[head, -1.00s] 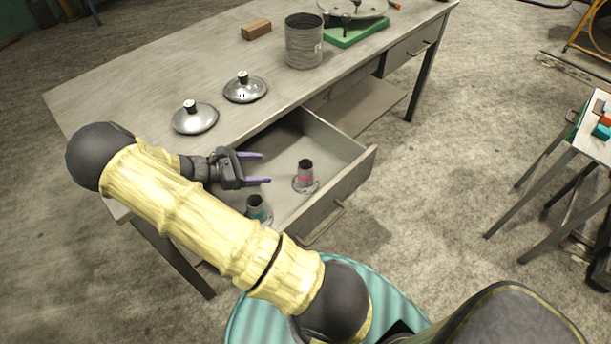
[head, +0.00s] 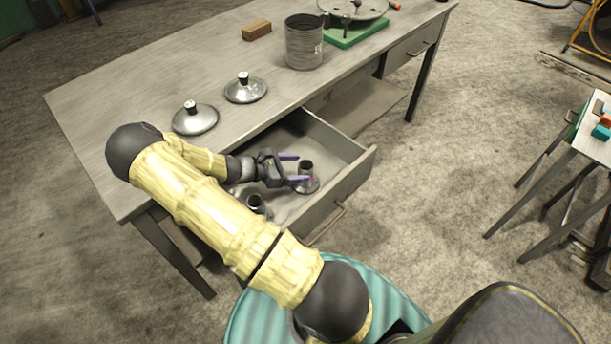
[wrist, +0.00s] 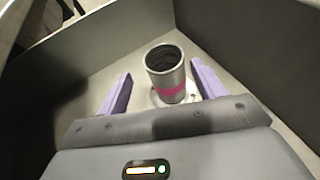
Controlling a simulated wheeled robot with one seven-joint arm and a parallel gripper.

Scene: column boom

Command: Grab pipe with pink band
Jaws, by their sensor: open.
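The pipe with the pink band (wrist: 172,88) stands upright on its round flange inside the open drawer. In the wrist view it sits between my gripper's two purple fingers, with clear space on each side. In the head view this pipe (head: 306,168) is partly hidden by a finger. My gripper (head: 294,168) is open and empty, with its fingertips reaching to either side of the pipe. A second flanged pipe (head: 256,203) stands nearer the drawer front, left of the first; my arm partly hides it.
The drawer (head: 345,190) is pulled out, and its walls rise around the pipes. A smaller table (head: 592,140) stands at right.

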